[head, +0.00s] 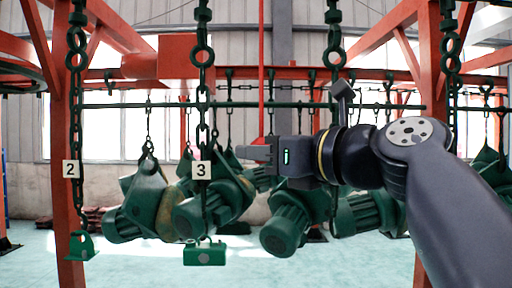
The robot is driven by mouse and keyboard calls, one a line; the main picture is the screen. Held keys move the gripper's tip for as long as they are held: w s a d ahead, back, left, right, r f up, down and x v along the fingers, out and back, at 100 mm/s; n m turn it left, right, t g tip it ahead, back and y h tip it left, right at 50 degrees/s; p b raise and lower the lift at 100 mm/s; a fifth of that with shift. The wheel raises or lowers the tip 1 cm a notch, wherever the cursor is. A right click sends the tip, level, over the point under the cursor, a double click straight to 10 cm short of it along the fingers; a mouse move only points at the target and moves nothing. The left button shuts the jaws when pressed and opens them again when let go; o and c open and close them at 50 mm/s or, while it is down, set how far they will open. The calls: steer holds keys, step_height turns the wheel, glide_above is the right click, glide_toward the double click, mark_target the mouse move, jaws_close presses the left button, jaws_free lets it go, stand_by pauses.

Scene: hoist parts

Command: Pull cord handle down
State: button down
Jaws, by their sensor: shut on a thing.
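My gripper is shut on the cord's lower end, the cord handle. The fingers hide most of the handle, so its shape cannot be made out.
Green chains hang left, with number plates 2 (71,169) and 3 (201,170); a green block (204,254) hangs below plate 3. Green hoist motors (286,229) hang behind my gripper. Red posts (68,130) stand left and right. The pale floor looks open.

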step_height(320, 180, down, 3)
steer(key=shift+f+b, duration=0.1)
steer(key=shift+b, duration=0.4)
steer(key=c, duration=1.1)
jaws_free()
